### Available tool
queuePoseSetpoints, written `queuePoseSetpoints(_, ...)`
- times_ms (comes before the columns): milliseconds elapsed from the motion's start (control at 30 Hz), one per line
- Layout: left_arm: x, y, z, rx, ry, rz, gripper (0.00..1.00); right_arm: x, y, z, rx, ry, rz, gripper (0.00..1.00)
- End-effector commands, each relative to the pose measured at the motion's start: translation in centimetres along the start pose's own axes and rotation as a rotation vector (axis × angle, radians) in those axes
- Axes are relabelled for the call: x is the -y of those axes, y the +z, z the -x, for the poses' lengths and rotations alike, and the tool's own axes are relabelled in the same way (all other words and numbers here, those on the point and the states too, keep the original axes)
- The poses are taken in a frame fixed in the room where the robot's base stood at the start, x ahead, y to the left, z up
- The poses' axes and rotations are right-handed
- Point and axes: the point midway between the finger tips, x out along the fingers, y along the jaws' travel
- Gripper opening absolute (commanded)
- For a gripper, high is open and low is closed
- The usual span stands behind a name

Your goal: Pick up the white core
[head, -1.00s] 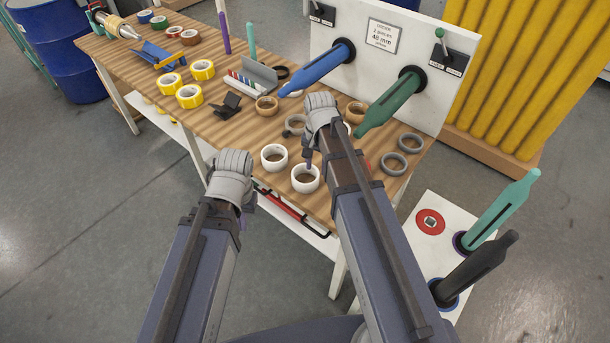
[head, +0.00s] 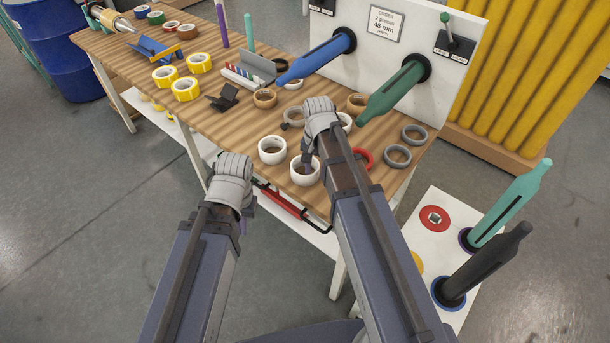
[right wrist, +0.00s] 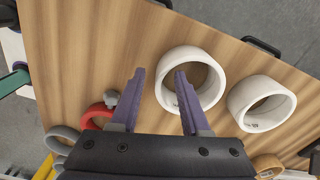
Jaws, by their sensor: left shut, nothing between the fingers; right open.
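Two white cores stand near the front edge of the table, the front one (head: 304,182) and one to its left (head: 265,158). Both show in the right wrist view, the nearer (right wrist: 190,53) at centre and the other (right wrist: 272,122) on the right. My right gripper (head: 309,160) is open at the front core. In the right wrist view (right wrist: 160,76) one finger overlaps that core's opening and the other is outside its left side. I cannot tell whether the first finger is inside or above it. My left gripper (head: 249,204) is shut and empty, off the table's front edge.
A red ring (head: 365,158) and grey rings (head: 397,156) lie right of my right gripper. Green (head: 395,92) and blue (head: 318,57) spindles stick out over the table. A red-barred handle (head: 280,203) is below the front edge.

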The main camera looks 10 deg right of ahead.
Motion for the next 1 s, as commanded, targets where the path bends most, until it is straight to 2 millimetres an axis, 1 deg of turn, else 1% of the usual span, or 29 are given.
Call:
queuePoseSetpoints(33, -0.13, -0.08, -1.34, 0.0, 0.0, 0.0, 0.0, 0.0, 0.0, -1.35, 0.0, 0.0, 0.0, 0.46)
queuePoseSetpoints(100, -0.18, -0.11, -1.91, 0.0, 0.0, 0.0, 0.0, 0.0, 0.0, -1.92, 0.0, 0.0, 0.0, 0.46)
queuePoseSetpoints(200, -0.21, -0.12, -2.14, 0.0, 0.0, 0.0, 0.0, 0.0, 0.0, -2.15, 0.0, 0.0, 0.0, 0.46)
queuePoseSetpoints(400, -0.19, -0.11, -1.93, 0.0, 0.0, 0.0, 0.0, 0.0, -0.01, -1.95, 0.0, 0.0, 0.0, 0.46)
queuePoseSetpoints(467, -0.19, -0.11, -1.93, 0.0, 0.0, 0.0, 0.0, 0.0, -0.01, -1.94, 0.0, 0.0, 0.0, 0.41)
queuePoseSetpoints(800, -0.19, -0.11, -1.94, 0.0, 0.0, 0.0, 0.0, -0.01, 0.0, -1.95, 0.0, 0.0, 0.0, 0.02)
queuePoseSetpoints(833, -0.18, -0.11, -1.94, 0.0, 0.0, 0.0, 0.0, -0.01, 0.0, -1.95, 0.0, 0.0, 0.0, 0.0)
queuePoseSetpoints(1000, -0.19, -0.11, -1.94, 0.0, 0.0, 0.0, 0.0, -0.01, 0.0, -1.95, 0.0, 0.0, 0.0, 0.0)
